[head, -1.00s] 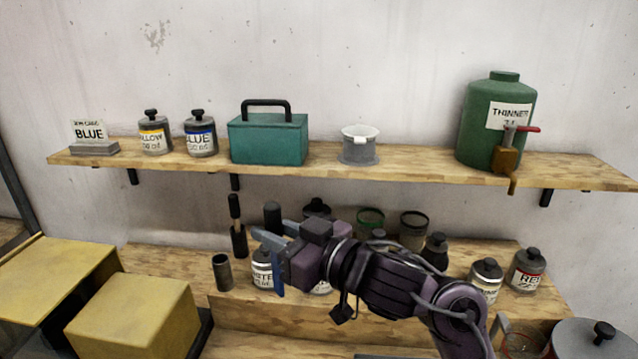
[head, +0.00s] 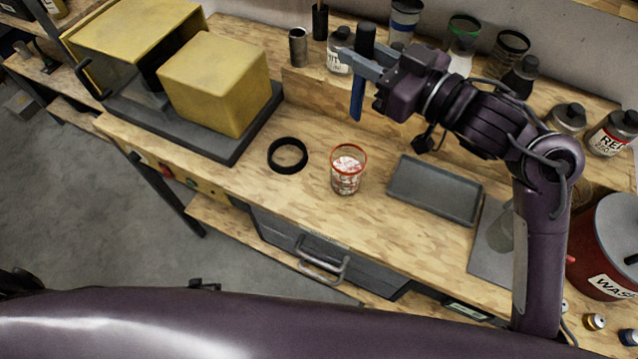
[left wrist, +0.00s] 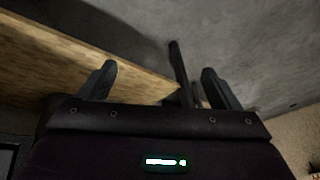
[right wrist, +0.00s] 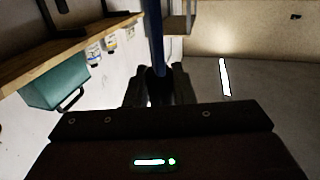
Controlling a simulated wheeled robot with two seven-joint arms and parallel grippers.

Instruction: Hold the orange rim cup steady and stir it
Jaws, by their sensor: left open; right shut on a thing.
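The cup with an orange-red rim (head: 346,176) stands upright on the wooden bench in the head view. It is clear and holds something whitish with red streaks. My right gripper (head: 366,66) is shut on a blue stick (head: 357,98), which hangs down above the back of the bench, behind and apart from the cup. The blue stick also shows in the right wrist view (right wrist: 154,35) between the fingers. My left gripper (left wrist: 160,75) is open and empty in the left wrist view; I cannot make it out in the head view.
A black ring (head: 275,163) lies left of the cup, and a grey tray (head: 437,207) lies right of it. A yellow machine (head: 215,80) stands at the left. Jars and tins, including a grey one (head: 298,48), line the back.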

